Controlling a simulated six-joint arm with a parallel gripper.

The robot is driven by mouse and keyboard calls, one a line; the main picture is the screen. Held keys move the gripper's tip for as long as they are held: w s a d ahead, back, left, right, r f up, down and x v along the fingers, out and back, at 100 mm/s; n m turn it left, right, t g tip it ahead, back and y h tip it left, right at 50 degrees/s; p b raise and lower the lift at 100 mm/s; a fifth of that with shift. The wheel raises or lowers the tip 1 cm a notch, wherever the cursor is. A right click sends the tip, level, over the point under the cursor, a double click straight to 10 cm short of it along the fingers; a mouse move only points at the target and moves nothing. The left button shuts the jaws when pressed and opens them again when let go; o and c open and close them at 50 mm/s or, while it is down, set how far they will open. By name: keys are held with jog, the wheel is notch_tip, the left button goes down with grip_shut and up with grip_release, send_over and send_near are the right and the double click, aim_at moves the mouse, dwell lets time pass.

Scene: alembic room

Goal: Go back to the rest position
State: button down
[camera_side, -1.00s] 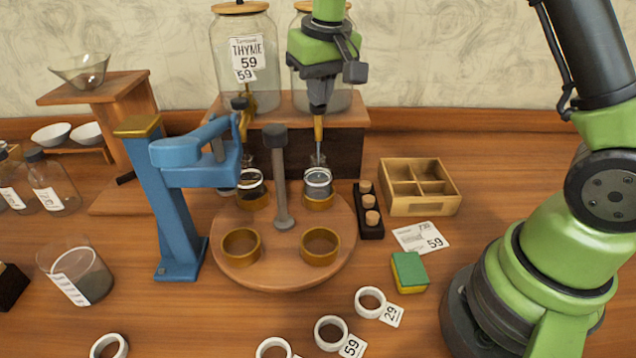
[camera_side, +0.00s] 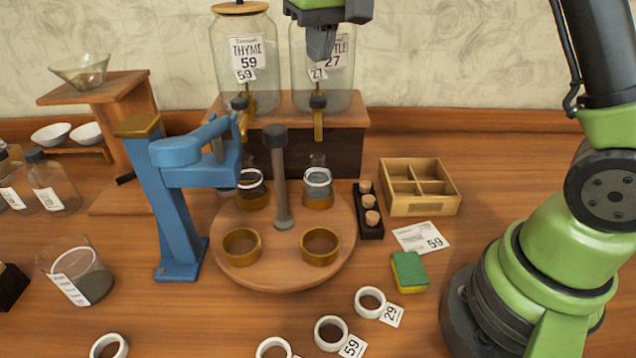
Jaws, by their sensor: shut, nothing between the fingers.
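My gripper (camera_side: 321,45) is at the top of the side view, in front of the right-hand glass jar (camera_side: 342,85) labelled 27. Its fingers point down, are shut, and hold nothing. It is above the brass tap (camera_side: 318,118) of that jar and looks apart from it. The upper part of my wrist is cut off by the frame's top edge.
Below is a round wooden turntable (camera_side: 283,271) with brass rings and two glass vessels at its back. A blue press (camera_side: 180,215) stands left. The thyme jar (camera_side: 247,95), a divided wooden box (camera_side: 420,209) and a sponge (camera_side: 408,270) are nearby.

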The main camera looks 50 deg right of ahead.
jog(key=s+a+r+t+y, duration=0.1)
jog(key=s+r, duration=0.2)
jog(key=s, duration=0.3)
jog(key=s+a+r+t, duration=0.1)
jog(key=s+r+t, duration=0.15)
jog(key=s, duration=0.35)
jog(key=s+a+f+m+t+y, duration=0.1)
jog(key=s+a+f, duration=0.1)
jog(key=s, duration=0.9)
jog(key=shift+f+y, duration=0.3)
jog(key=shift+f, duration=0.15)
